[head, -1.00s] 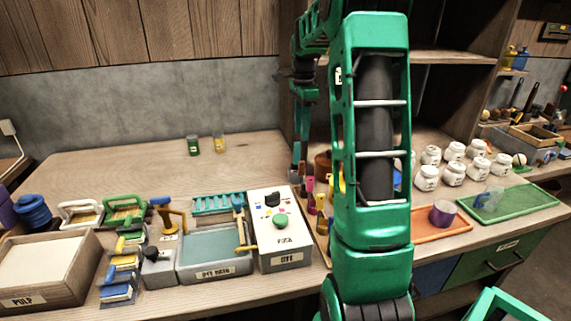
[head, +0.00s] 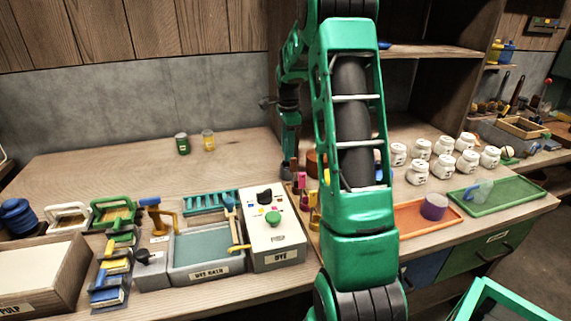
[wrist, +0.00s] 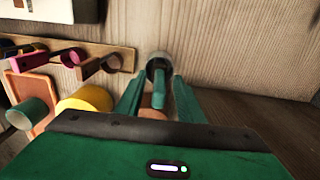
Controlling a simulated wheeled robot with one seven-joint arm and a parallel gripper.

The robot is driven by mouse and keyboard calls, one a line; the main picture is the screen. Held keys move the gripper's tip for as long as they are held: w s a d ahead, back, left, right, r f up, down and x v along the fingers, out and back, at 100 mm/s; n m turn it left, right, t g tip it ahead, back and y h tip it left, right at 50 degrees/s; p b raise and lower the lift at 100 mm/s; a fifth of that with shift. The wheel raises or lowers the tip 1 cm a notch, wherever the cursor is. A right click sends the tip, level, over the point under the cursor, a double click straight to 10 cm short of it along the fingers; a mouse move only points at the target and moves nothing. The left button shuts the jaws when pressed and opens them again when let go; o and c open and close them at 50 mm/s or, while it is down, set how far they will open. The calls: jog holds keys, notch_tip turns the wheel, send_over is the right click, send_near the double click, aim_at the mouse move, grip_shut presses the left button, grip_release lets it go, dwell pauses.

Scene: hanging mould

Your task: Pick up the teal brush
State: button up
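In the wrist view, a teal handle (wrist: 160,84), which looks like the teal brush, lies between the two fingers of my gripper (wrist: 159,94). A dark grey round end (wrist: 158,63) shows at its far end. The green fingers stand apart with a gap on each side of the handle, so my gripper looks open around it. In the head view, my gripper (head: 287,168) is low over the bench beside the dye box. The brush cannot be made out there, and my arm covers part of that area.
A wooden rack (wrist: 115,55) with coloured round handles and a yellow cylinder (wrist: 85,100) lie close on the left. The dye box (head: 275,248) stands left of my gripper. White jars (head: 443,166) and an orange tray (head: 412,222) stand right. The back bench is mostly clear.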

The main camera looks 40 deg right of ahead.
jog(key=shift+f, duration=0.55)
grip_shut()
jog(key=shift+r, duration=0.15)
